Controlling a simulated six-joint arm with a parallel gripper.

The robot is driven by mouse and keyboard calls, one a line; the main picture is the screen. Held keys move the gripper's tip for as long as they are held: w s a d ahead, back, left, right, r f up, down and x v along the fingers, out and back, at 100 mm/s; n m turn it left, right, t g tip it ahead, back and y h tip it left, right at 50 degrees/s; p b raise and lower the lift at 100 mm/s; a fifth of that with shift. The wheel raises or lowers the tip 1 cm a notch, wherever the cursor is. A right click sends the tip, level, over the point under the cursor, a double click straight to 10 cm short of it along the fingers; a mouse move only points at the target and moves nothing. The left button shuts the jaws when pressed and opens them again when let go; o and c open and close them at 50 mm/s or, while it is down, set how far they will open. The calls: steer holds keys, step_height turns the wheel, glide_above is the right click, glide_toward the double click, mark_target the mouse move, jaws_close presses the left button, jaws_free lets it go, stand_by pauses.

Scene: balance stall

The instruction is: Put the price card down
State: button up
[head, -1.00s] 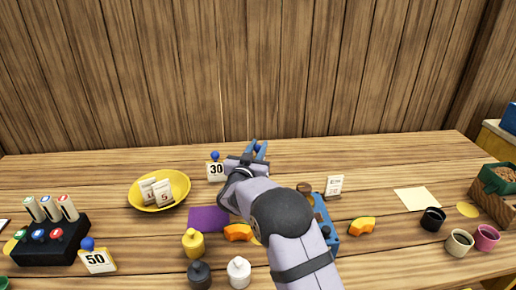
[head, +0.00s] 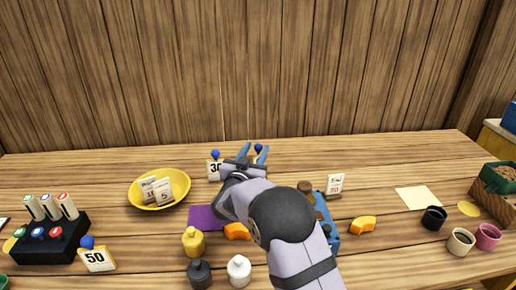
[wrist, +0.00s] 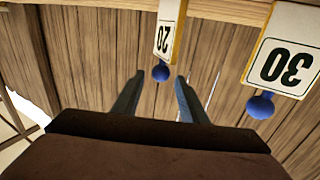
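The price card marked 20 (wrist: 168,38) shows upside down in the wrist view, with its blue knob just beyond and between my fingertips. In the head view its blue knob (head: 258,147) shows by my right finger; the card is mostly hidden behind my gripper. My gripper (head: 253,153) is open and empty; in the wrist view the fingers (wrist: 160,77) are spread with a gap to the knob. The price card marked 30 (head: 214,171) stands just left of my gripper, partly covered by it. The card marked 50 (head: 96,260) stands at the front left.
A yellow dish (head: 138,194) holds small cards. A small white card (head: 335,184) stands right of my arm. The back right table is clear.

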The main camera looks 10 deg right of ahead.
steer(key=shift+v, duration=0.95)
step_height(320, 180, up, 7)
steer(key=b, duration=0.1)
steer(key=s+d+r+n+g+h+p, duration=0.1)
steer(key=s+d+r+n+g+p, duration=0.15)
steer(key=s+d+g+p, duration=1.2)
steer(key=s+a+r+y+p, duration=0.2)
steer(key=s+r+p, duration=0.1)
steer(key=s+p, duration=0.4)
steer(key=s+a+r+n+g+y+p, duration=0.1)
steer(key=s+a+r+y+p, duration=0.1)
steer(key=s+p, duration=0.6)
steer(key=s+a+r+n+g+y+p, duration=0.1)
steer(key=s+a+r+y+p, duration=0.1)
steer(key=s+p, duration=0.5)
steer(key=s+r+y, duration=0.1)
steer(key=s+r, duration=0.1)
steer(key=s, duration=0.4)
steer(key=shift+a+y, duration=0.3)
steer(key=shift+y, duration=0.1)
